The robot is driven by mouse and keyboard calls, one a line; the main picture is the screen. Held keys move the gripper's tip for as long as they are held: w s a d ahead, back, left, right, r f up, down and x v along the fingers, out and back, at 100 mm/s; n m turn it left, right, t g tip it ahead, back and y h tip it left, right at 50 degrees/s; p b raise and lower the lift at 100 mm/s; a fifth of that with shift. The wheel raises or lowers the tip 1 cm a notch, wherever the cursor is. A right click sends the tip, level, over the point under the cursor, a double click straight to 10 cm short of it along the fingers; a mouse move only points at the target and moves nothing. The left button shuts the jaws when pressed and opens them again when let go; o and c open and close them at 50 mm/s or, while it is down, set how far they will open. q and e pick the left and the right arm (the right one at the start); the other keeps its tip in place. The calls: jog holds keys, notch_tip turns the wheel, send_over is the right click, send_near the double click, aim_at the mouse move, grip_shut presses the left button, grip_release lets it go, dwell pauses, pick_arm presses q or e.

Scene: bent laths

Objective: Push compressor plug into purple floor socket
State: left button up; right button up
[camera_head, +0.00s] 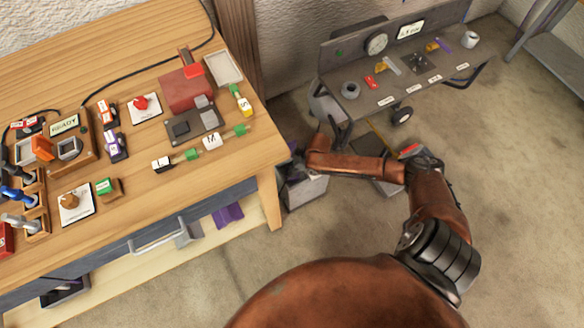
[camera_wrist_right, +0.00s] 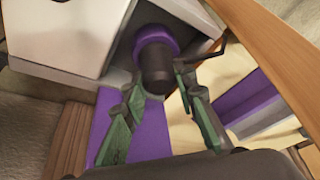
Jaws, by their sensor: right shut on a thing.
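The dark cylindrical plug (camera_wrist_right: 156,68) is in the right wrist view, between the two green fingers of my right gripper (camera_wrist_right: 162,75), which is shut on it. A purple ring (camera_wrist_right: 155,37) surrounds the plug's far end, inside the opening of a pale grey box (camera_wrist_right: 60,35). I cannot tell how deep the plug sits or whether the ring is the socket's collar. In the head view a grey box (camera_head: 305,192) stands on the floor beside the bench leg, and my right arm reaches down to it. The arm hides most of the gripper there. My left gripper is not in view.
The wooden bench (camera_head: 245,150) with its leg (camera_head: 269,198) stands close left of the grey box. A purple item (camera_head: 228,215) lies on its lower shelf. A grey cart (camera_head: 430,85) with a gauge stands behind. The floor (camera_head: 520,200) to the right is open.

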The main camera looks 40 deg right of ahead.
jog(key=o, duration=1.2)
jog(key=shift+o, duration=0.3)
jog(key=o, duration=0.4)
jog(key=shift+o, duration=0.2)
